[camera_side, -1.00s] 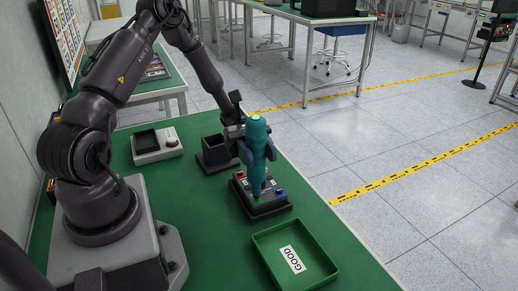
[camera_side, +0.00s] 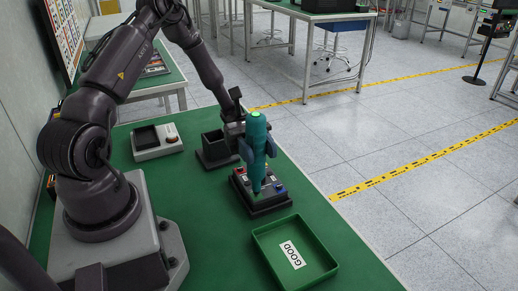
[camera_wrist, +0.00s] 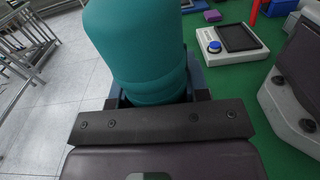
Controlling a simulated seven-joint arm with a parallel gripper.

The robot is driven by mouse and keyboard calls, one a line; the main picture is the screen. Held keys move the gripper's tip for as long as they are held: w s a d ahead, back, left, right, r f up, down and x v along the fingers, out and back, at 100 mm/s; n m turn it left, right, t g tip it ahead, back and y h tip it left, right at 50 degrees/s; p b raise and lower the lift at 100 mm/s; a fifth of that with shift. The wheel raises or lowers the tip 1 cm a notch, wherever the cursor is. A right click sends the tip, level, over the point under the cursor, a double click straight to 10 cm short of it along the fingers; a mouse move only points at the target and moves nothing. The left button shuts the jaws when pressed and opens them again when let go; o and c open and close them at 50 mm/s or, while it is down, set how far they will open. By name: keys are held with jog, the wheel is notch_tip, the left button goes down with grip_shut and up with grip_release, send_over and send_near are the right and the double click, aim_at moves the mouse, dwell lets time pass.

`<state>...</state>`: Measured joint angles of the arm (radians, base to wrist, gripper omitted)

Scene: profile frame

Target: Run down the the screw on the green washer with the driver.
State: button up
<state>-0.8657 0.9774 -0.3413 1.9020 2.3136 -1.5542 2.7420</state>
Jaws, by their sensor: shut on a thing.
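My gripper (camera_side: 256,150) is shut on the teal driver (camera_side: 256,132) and holds it upright, tip down. The driver stands over a dark fixture block (camera_side: 262,209) on the green table. A blue washer (camera_side: 280,188) shows on the right of the block and red (camera_side: 240,170) at its far left. The driver's tip is at the middle front of the block, where a little green shows; the green washer and its screw are too small and covered to make out. I cannot tell whether the tip touches the screw. The driver's body (camera_wrist: 140,50) fills the upper middle of the wrist view.
A green tray (camera_side: 322,262) marked GOOD lies in front of the block. A dark open box (camera_side: 215,152) stands behind it at left, and a pale device with a dark recess (camera_side: 157,142) lies farther left. The table's right edge is close to the block.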

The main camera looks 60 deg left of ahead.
aim_at(260, 137)
jog(key=shift+f, duration=0.7)
dwell(1.8)
jog(key=shift+r, duration=0.1)
jog(key=shift+r, duration=2.5)
